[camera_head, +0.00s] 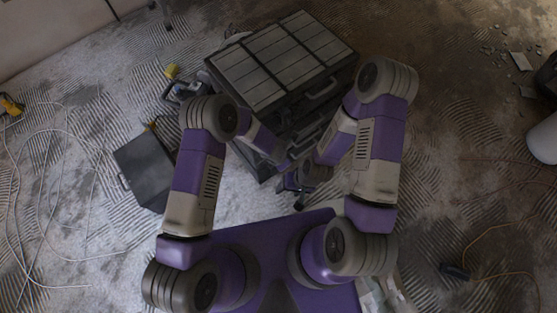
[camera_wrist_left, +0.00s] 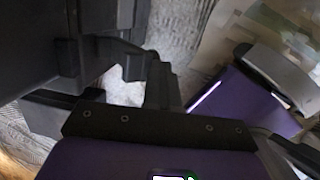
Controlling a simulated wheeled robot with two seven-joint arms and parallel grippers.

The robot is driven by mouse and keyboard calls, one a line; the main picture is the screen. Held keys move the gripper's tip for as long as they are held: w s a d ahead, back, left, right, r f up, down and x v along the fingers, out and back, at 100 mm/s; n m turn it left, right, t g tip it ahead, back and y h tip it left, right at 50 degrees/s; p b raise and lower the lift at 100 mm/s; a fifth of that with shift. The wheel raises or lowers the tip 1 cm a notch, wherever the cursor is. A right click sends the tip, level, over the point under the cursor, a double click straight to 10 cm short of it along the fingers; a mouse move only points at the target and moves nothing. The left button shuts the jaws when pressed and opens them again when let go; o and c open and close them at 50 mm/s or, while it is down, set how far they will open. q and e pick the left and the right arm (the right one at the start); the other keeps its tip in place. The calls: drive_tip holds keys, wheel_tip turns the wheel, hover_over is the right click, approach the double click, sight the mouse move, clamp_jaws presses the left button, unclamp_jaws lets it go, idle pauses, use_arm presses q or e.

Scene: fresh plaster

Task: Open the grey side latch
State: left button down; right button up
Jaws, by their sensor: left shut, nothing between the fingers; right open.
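A dark stacked toolbox (camera_head: 268,72) with a pale grey panelled lid stands at the top centre of the head view. Its dark wall (camera_wrist_left: 28,45) fills the left of the left wrist view, with a small block-like fitting (camera_wrist_left: 68,57) on it. I cannot tell whether this is the grey side latch. My left gripper (camera_wrist_left: 158,78) is shut and empty, close beside the box wall; contact is unclear. My right gripper (camera_head: 300,192) is open and empty at the box's near lower corner. The arms partly hide the box's near side.
A dark grey case (camera_head: 145,168) lies left of the toolbox, with a yellow-marked tool (camera_head: 178,88) behind it. Loose cables (camera_head: 60,215) cover the left floor. A white bucket-like container (camera_head: 543,140) stands at the far right.

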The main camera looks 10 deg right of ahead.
use_arm(q)
drive_tip(key=shift+w+a+r+p, duration=0.4)
drive_tip(key=shift+w+p, duration=0.2)
drive_tip(key=shift+w, duration=0.1)
drive_tip(key=shift+w+a, duration=0.1)
drive_tip(key=shift+a, duration=0.05)
drive_tip(key=s+d+p+v, duration=0.1)
drive_tip(key=p+v, duration=0.1)
drive_tip(key=v, duration=0.5)
drive_tip(key=shift+a+r+p, duration=0.2)
drive_tip(key=shift+r+p, duration=0.05)
drive_tip(key=shift+p, duration=0.05)
drive_tip(key=shift+s, duration=0.1)
drive_tip(key=s+a+m, duration=0.3)
drive_tip(key=a+m, duration=0.6)
drive_tip(key=a, duration=0.1)
drive_tip(key=s+a+r+m+g+h, duration=0.1)
drive_tip(key=s+a+m+h, duration=0.1)
drive_tip(key=s+a+m, duration=0.5)
drive_tip(key=s+m, duration=0.2)
drive_tip(key=m, duration=0.2)
drive_tip(key=shift+a+r+g+h, duration=0.2)
drive_tip(key=shift+a+g+h, duration=0.1)
drive_tip(key=shift+h, duration=0.1)
